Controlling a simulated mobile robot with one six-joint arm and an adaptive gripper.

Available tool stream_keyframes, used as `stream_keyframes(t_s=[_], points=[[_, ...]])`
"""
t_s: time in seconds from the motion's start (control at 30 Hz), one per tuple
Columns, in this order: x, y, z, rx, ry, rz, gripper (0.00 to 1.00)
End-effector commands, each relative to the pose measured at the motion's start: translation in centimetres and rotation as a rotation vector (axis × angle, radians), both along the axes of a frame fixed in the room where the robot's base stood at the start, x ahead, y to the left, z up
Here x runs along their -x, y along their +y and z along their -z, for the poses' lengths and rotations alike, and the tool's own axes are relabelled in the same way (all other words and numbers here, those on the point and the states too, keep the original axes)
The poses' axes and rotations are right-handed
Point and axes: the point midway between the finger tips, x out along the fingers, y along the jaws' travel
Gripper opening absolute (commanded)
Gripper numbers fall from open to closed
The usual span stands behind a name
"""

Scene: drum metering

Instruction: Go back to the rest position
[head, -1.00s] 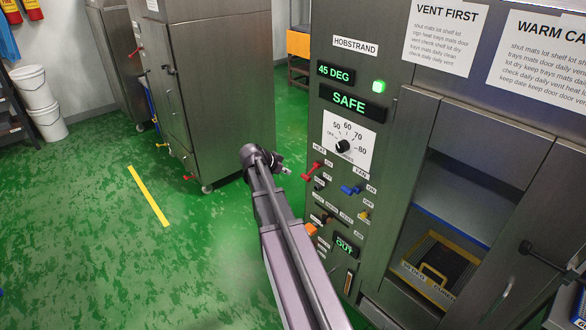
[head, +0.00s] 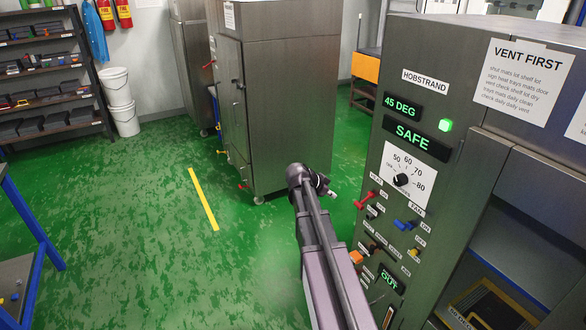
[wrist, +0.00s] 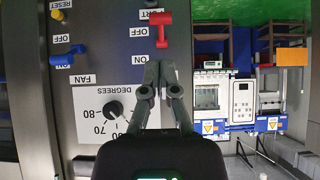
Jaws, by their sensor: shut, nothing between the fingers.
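My gripper (head: 326,189) is raised in front of the grey cabinet's control panel, at the end of my extended arm. In the wrist view, which shows the panel upside down, my gripper (wrist: 160,70) has its fingertips together and holds nothing. The red heat switch (head: 364,200) is just beyond the fingertips in the picture, and it also shows in the wrist view (wrist: 160,29). I cannot tell the exact gap. The blue fan switch (head: 404,225) and the black degrees dial (head: 401,180) are on the same panel. The displays read 45 DEG (head: 402,106) and SAFE (head: 417,137).
Another steel cabinet (head: 285,110) stands behind my gripper. A shelf rack (head: 50,85) and white buckets (head: 122,105) are at the far left. A blue-framed bench (head: 30,225) is at the left edge. The green floor (head: 140,250) is clear around a yellow line (head: 203,198).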

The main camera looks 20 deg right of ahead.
Motion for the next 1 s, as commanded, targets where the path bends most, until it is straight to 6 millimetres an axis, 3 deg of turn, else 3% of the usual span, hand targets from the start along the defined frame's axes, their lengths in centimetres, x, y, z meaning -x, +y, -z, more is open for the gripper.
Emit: stream_keyframes(t_s=[0.27, 0.47, 0.67, 1.0], points=[[0.2, 0.5, 0.1, -0.012, 0.014, -0.017, 0.00], [1.4, 3.7, 0.5, -0.082, 0.098, -0.116, 0.00], [3.8, 9.7, 1.4, -0.210, 0.250, -0.330, 0.00], [9.3, 21.2, 2.2, -0.441, 0.500, -0.830, 0.00]])
